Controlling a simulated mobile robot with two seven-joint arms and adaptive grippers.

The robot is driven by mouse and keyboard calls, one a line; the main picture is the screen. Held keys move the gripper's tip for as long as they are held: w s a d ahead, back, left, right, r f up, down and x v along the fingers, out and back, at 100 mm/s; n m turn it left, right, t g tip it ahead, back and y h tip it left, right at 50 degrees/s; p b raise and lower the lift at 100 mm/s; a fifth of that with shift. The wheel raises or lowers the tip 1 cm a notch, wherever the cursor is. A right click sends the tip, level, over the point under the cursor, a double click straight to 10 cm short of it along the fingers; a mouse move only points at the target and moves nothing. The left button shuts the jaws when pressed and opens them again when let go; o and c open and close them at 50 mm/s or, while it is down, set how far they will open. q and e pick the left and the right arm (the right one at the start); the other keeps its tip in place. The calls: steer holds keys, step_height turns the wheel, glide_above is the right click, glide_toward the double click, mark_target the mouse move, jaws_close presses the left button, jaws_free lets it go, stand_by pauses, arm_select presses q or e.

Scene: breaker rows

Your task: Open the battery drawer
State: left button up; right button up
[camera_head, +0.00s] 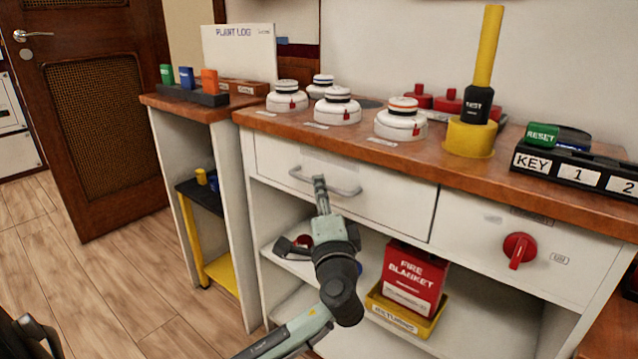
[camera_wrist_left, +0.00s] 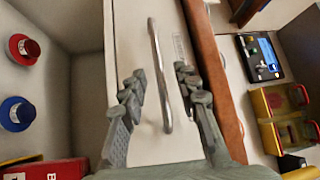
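The white drawer (camera_head: 400,208) under the wooden counter top has a grey bar handle (camera_head: 345,191) and looks shut, flush with the cabinet front. A small label by the handle is too blurred to read. I see a gap on both sides of the bar and cannot tell how deep the fingertips reach.
A second front with a red knob (camera_head: 518,248) is to the right. Smoke detectors (camera_head: 338,107) and a yellow-black tester (camera_head: 474,115) stand on the counter. The shelf below holds a red fire blanket box (camera_head: 414,278) in a yellow returns tray (camera_head: 396,316).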

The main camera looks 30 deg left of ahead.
arm_select(q)
steer(key=shift+x, duration=1.9)
jaws_close()
